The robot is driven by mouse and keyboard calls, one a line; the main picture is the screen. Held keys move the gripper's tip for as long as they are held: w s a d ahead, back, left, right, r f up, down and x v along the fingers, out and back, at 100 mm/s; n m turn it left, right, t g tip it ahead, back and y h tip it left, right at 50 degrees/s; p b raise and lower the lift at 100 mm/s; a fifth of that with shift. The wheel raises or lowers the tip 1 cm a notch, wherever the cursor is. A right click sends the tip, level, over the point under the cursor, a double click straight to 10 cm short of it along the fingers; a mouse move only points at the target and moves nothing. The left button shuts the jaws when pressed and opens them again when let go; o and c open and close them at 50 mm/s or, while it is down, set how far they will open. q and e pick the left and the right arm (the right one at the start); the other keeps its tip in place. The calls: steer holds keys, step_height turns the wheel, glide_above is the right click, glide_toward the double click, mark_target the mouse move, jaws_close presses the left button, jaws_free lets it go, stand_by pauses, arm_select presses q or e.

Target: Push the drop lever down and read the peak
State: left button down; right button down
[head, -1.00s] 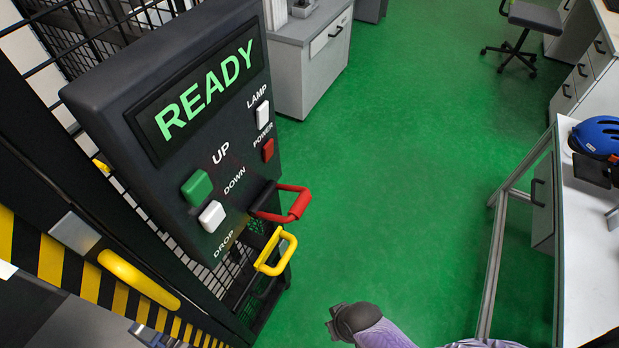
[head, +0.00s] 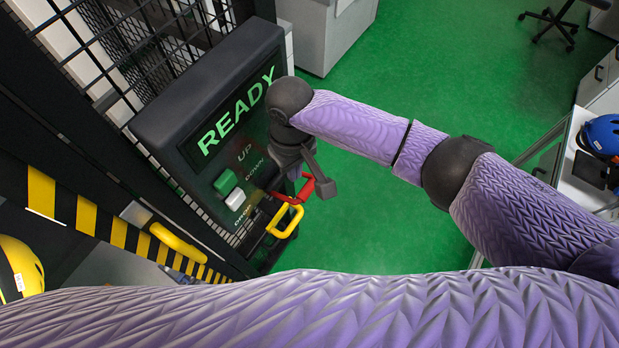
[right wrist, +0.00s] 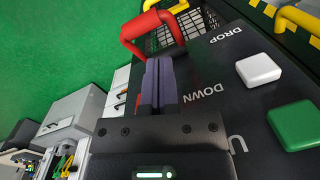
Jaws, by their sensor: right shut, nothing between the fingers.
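The dark control panel (head: 160,115) shows READY in green on its display (head: 236,108). A red lever handle (head: 308,190) sticks out from its lower right edge, partly hidden by my gripper; it shows clearly in the right wrist view (right wrist: 151,22). A yellow handle (head: 285,220) is just below it. My right gripper (head: 292,183) is shut and empty in front of the panel's right side. In the right wrist view its fingers (right wrist: 157,84) point at the red handle and overlap it; I cannot tell whether they touch. My left gripper is out of view.
A green button (head: 226,183) and a white button (head: 236,200) sit left of the gripper. A black mesh guard (head: 150,45) stands behind the panel. A blue helmet (head: 604,135) lies on the right bench. Green floor is open beyond the arm.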

steer(key=shift+w+d+r+h, duration=0.4)
steer(key=shift+w+d+r, duration=0.1)
steer(key=shift+d+r, duration=0.15)
steer(key=shift+f, duration=0.1)
